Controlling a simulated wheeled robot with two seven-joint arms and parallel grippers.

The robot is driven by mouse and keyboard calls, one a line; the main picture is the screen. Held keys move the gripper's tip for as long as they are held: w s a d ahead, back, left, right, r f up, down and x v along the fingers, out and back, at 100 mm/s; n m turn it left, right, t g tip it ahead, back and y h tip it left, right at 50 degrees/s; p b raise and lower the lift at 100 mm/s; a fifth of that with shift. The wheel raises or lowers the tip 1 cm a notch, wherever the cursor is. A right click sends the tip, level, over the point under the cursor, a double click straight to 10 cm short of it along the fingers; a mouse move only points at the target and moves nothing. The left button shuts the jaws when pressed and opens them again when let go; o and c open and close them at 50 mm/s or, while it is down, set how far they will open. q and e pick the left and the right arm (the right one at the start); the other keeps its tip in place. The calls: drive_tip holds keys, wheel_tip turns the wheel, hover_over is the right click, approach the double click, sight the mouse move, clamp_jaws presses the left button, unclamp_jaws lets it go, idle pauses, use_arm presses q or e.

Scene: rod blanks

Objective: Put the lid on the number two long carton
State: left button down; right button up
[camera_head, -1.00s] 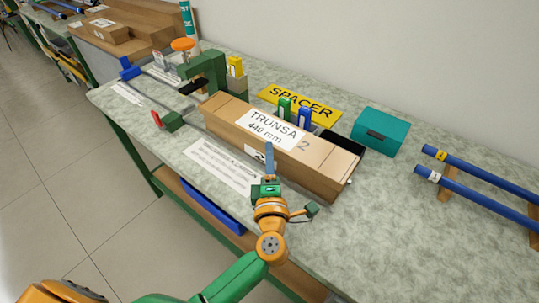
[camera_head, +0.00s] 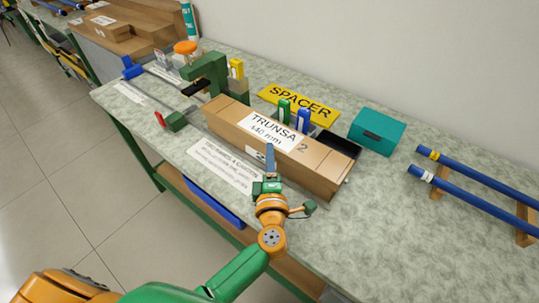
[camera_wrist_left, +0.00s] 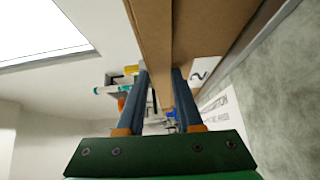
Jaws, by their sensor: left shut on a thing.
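The long carton (camera_head: 302,181) is brown and lies lengthwise on the bench, with a small white "2" tag on its front side. The brown lid (camera_head: 323,165), with a "TRUNSA 440 mm" label and a 2, lies along its top. My left gripper (camera_head: 269,148) is at the front side near the middle, shut on the lid. In the left wrist view the blue fingers (camera_wrist_left: 160,78) straddle the lid's brown edge (camera_wrist_left: 154,35), with a dark line between it and the carton wall (camera_wrist_left: 205,28). I cannot tell whether the lid is fully seated. My right gripper is out of view.
Behind the carton are a yellow SPACER sign (camera_head: 300,104), green and blue markers and a black tray (camera_head: 338,144). A teal box (camera_head: 377,132) and blue rods (camera_head: 475,180) are to the right. A green clamp fixture (camera_head: 207,72) stands at the left end. The front-right bench is clear.

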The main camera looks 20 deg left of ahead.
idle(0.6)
use_arm(q)
drive_tip(key=shift+s+f+b, duration=0.15)
drive_tip(key=shift+f+b, duration=1)
drive_tip(key=shift+f, duration=0.1)
drive_tip(key=shift+c, duration=2.4)
unclamp_jaws()
drive_tip(key=shift+d, duration=0.1)
drive_tip(key=v, duration=0.7)
drive_tip(key=shift+s, duration=0.15)
